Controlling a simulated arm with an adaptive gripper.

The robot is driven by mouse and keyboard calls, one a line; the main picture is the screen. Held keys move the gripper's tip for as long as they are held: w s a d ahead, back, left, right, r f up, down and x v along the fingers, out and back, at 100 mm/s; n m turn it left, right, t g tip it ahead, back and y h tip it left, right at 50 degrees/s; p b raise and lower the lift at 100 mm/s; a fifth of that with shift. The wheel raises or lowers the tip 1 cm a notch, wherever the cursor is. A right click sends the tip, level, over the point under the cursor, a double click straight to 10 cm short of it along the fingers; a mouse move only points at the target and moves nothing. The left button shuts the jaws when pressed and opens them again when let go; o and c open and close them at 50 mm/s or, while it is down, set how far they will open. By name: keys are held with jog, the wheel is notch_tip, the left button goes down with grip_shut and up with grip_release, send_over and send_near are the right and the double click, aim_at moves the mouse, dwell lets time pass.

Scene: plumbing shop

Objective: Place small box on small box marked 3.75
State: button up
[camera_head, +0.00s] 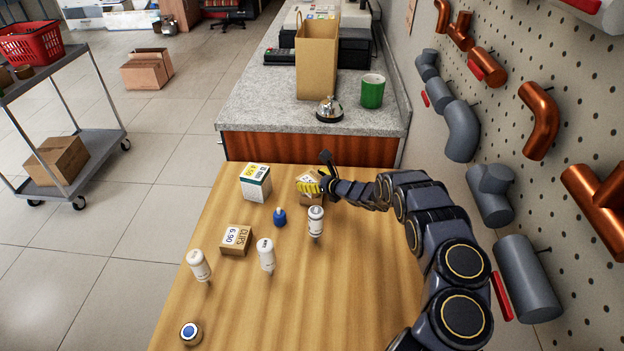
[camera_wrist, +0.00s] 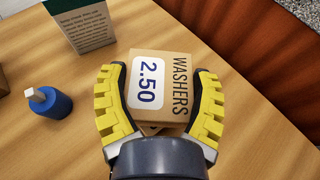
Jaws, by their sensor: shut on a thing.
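My gripper (camera_wrist: 160,105) is shut on a small brown box labelled WASHERS 2.50 (camera_wrist: 160,82), with a yellow padded finger on each side. In the head view my gripper (camera_head: 323,184) is at the far right part of the wooden table. Part of another brown box (camera_wrist: 150,129) shows just below the held box's near edge. The held box is right over it, turned a little against it; I cannot tell whether they touch. The lower box's label is hidden, and no 3.75 mark is readable. A small box marked CLIPS 6.90 (camera_head: 236,240) stands on the table.
White bottles (camera_head: 266,254) stand nearer, one close in front of my gripper. A round blue-topped item (camera_head: 190,332) is at the near left.

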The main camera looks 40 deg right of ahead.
jog(key=shift+f, duration=0.1)
jog(key=o, duration=1.2)
jog(key=shift+c, duration=0.2)
